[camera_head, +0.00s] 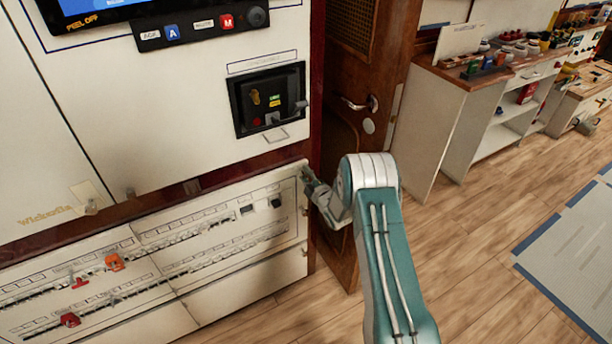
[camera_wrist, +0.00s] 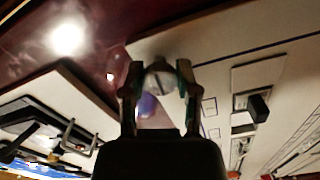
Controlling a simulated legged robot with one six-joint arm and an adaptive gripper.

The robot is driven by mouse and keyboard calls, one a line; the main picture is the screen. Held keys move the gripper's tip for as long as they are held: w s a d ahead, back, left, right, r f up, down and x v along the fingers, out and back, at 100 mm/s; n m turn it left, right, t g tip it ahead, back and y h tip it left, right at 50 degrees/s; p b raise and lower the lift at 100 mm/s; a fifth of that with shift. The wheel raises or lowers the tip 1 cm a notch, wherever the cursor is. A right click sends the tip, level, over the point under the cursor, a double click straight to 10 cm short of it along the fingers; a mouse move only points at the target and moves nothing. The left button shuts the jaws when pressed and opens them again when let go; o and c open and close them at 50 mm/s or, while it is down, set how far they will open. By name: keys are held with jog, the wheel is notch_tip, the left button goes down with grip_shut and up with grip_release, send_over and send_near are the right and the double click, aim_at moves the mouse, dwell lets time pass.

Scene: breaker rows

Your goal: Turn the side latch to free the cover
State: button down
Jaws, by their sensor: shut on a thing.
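The white lower cover (camera_head: 225,240) with its rows of breakers lies flat in the cabinet front. My gripper (camera_head: 307,178) is at the cover's upper right corner. In the wrist view my gripper (camera_wrist: 158,74) has one finger on each side of a round, pale metallic latch (camera_wrist: 161,80) with a dark line across its face, and it is shut on it. In the head view the latch is mostly hidden by my fingers, so its exact angle cannot be read there. The cover also shows in the wrist view (camera_wrist: 222,77).
Above the cover is a black recessed switch unit (camera_head: 269,100) with a protruding handle. A wooden door (camera_head: 345,110) with a metal handle stands just right of the cabinet. Orange and red clips (camera_head: 114,262) sit on the breaker rows.

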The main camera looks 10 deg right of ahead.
jog(key=shift+s+a+f+n, duration=0.1)
jog(key=shift+a+f+n, duration=0.1)
jog(key=shift+n, duration=0.5)
jog(key=shift+c, duration=1.7)
grip_release()
jog(key=shift+r, duration=0.1)
jog(key=v, duration=1.2)
